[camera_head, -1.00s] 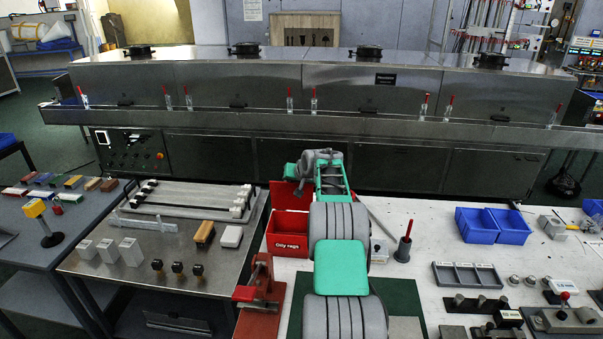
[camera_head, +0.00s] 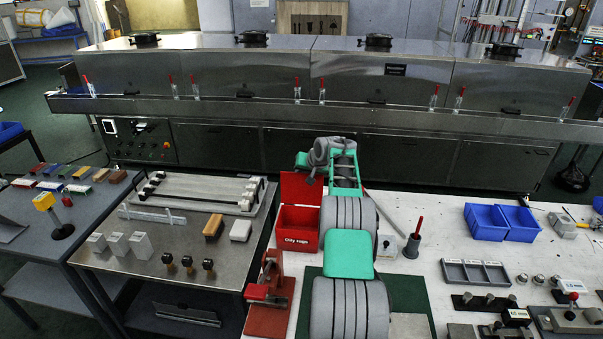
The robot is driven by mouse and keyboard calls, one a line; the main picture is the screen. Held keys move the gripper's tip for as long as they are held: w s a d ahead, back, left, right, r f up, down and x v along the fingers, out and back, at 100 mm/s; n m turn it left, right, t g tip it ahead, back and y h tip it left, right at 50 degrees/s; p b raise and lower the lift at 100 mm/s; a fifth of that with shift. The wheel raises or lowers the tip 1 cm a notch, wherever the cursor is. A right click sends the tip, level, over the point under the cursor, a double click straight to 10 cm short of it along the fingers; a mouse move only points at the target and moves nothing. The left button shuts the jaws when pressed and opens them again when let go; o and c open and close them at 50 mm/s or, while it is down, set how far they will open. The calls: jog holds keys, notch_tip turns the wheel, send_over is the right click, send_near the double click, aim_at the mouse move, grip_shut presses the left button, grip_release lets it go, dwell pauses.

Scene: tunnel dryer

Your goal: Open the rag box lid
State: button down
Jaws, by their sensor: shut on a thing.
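The rag box (camera_head: 297,240) is a red bin marked "Oily rags" at the back left of the white bench. Its red lid (camera_head: 296,187) stands raised at the back of the box, and the box's dark inside shows below it. My gripper (camera_head: 310,179) is at the lid's upper right edge, shut on the lid. My wrist hides much of the fingers, so the exact grip is hard to see. My green and grey arm covers the area just right of the box.
A red clamp (camera_head: 267,291) stands in front of the box. A grey holder with a red-handled tool (camera_head: 413,245) is right of my arm, with blue bins (camera_head: 502,223) farther right. The steel dryer (camera_head: 330,90) runs behind the bench.

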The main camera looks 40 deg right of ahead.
jog(key=shift+s+f, duration=0.2)
jog(key=shift+f, duration=0.35)
jog(key=shift+s+f, duration=0.15)
jog(key=shift+f, duration=0.35)
jog(key=c, duration=1.3)
grip_release()
jog(key=shift+d, duration=0.1)
jog(key=shift+s+r, duration=0.1)
jog(key=shift+r, duration=0.45)
jog(key=b+v, duration=0.2)
jog(key=v, duration=0.5)
jog(key=shift+r, duration=0.15)
